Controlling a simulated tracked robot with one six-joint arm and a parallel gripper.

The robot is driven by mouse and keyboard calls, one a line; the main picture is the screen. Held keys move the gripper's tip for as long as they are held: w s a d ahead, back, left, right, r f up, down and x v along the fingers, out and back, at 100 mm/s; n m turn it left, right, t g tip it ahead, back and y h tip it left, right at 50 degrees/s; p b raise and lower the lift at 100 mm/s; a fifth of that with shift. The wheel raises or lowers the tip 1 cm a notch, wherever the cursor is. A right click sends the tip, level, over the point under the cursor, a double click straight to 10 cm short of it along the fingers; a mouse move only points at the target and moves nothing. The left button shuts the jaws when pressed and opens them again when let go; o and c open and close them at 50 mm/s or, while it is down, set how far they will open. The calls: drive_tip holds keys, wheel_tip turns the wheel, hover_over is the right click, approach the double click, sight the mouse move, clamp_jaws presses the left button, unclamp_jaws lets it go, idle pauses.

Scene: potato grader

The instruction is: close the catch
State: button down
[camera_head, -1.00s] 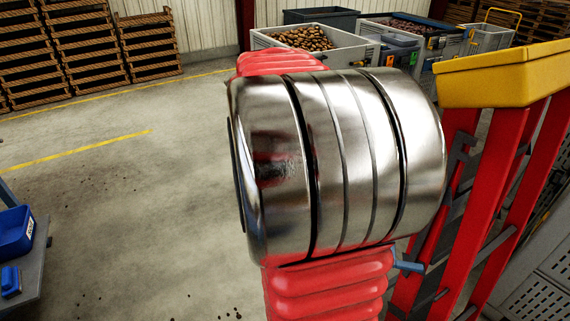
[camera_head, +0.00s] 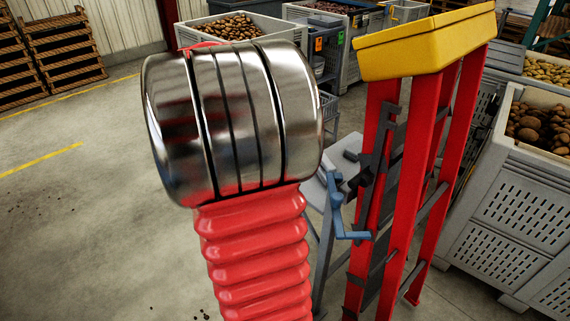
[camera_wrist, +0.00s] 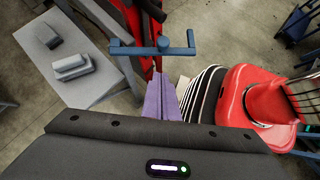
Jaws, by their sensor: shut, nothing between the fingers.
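A blue lever (camera_head: 340,209), which looks like the catch, juts out from the left side of the red frame (camera_head: 416,170) in the head view. In the wrist view the blue lever (camera_wrist: 155,47) is a bar with an upright stub at each end, beside the red upright. Whether the catch is open or closed I cannot tell. My gripper (camera_wrist: 162,80) shows in the wrist view as purple fingers, shut and empty. Its tips appear just below the blue bar in the picture; whether they touch I cannot tell. In the head view my gripper is not visible.
A light grey table (camera_wrist: 36,68) with two grey blocks stands left in the wrist view. Grey crates of potatoes (camera_head: 490,200) stand at right, more behind. The floor at left (camera_head: 70,230) is clear.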

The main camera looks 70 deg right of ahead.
sight(335, 197)
drive_tip(key=s+r+x, duration=0.1)
drive_tip(key=x, duration=0.9)
drive_tip(key=shift+s+d+r, duration=0.25)
drive_tip(key=shift+s+r, duration=0.05)
drive_tip(key=shift+s, duration=0.1)
drive_tip(key=shift+a, duration=0.1)
